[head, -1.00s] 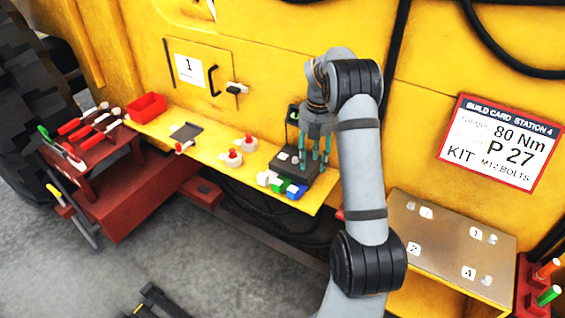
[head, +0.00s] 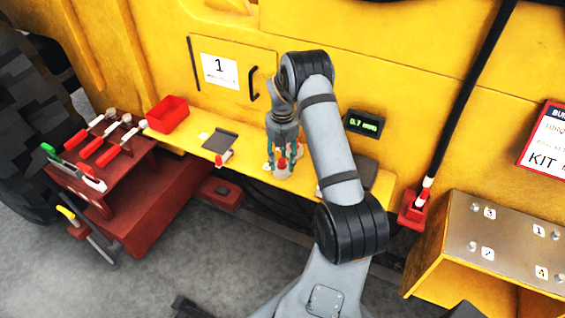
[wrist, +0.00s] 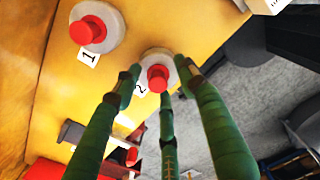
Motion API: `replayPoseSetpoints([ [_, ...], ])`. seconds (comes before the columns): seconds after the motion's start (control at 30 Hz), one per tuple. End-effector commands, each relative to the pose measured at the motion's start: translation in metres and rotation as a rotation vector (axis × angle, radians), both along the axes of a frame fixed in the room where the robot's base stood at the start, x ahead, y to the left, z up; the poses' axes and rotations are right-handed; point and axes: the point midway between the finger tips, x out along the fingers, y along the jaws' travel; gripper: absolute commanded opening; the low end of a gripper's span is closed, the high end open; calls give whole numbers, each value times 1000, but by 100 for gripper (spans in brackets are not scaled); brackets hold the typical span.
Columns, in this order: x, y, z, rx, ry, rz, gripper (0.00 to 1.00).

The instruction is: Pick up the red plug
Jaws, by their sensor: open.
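A red plug (wrist: 158,77) stands in a round white base (wrist: 152,56) marked 2 on the yellow shelf. It also shows in the head view (head: 282,163), below my fingers. My gripper (wrist: 160,82) is open, its green fingertips spread around the plug in the wrist view. I cannot tell whether they touch it. It also shows in the head view (head: 284,150), pointing down over the shelf. A second red plug (wrist: 88,31) in a white base marked 1 is at the upper left of the wrist view; in the head view my gripper mostly hides it.
A small red-and-white piece (head: 224,158) lies beside a dark plate (head: 220,141) on the yellow shelf (head: 190,141). A red tray (head: 167,113) is at the shelf's left end. A small display (head: 363,123) is right of my arm. A red tool stand (head: 110,165) is further left.

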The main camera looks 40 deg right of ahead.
Motion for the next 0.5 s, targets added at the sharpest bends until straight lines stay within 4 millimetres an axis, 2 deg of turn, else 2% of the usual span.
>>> replayPoseSetpoints([
  [0.1,0,0,0,0,0,1,40],
  [0.5,0,0,0,0,0,1,17],
])
